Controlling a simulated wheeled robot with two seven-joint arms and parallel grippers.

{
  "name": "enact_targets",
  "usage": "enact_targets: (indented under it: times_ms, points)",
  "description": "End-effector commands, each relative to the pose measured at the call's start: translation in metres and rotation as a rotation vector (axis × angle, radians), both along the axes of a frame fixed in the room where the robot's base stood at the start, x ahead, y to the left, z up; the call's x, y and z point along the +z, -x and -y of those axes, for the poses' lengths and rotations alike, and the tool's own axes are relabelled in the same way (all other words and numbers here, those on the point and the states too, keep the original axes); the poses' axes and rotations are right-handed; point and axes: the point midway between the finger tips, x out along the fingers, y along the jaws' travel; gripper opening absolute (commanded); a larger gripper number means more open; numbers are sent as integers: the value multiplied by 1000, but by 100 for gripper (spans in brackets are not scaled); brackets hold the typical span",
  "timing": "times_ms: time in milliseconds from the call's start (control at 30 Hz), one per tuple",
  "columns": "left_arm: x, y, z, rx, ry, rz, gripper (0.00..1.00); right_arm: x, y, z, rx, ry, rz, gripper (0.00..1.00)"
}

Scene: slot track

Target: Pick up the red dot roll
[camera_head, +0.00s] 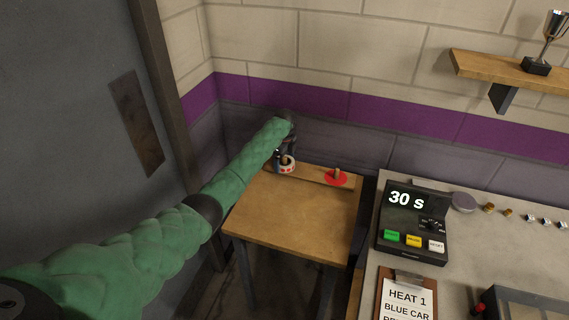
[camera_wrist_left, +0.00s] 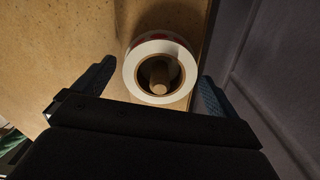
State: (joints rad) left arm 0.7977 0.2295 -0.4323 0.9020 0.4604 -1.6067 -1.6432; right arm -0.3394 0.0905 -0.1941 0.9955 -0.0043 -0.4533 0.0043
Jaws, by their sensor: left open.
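The red dot roll (camera_head: 289,161) is a white ring with red marks, at the back of the small wooden table (camera_head: 290,218). In the left wrist view the roll (camera_wrist_left: 134,75) sits around an upright wooden peg (camera_wrist_left: 159,74). My left gripper (camera_head: 281,158) is at the roll, and its hand partly hides it in the head view. In the left wrist view my left gripper (camera_wrist_left: 152,84) is open, with one finger on each side of the roll and small gaps showing. My right gripper is not in view.
A red disc (camera_head: 336,179) with a peg in it stands right of the roll. A timer box (camera_head: 411,224) and a clipboard (camera_head: 404,297) are on the grey counter. The wall is close behind the roll. The table's front is clear.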

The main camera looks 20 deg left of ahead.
Motion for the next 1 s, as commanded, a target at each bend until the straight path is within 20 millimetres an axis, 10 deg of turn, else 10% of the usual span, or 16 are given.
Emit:
enact_targets:
  times_ms: [100,367,733,1000]
  points:
    - [0,0,0,0,0,0,96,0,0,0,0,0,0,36]
    - [0,0,0,0,0,0,49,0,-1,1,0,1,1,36]
    - [8,-1,0,0,0,2,48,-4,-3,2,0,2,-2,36]
    - [49,-1,-1,0,0,3,48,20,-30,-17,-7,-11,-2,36]
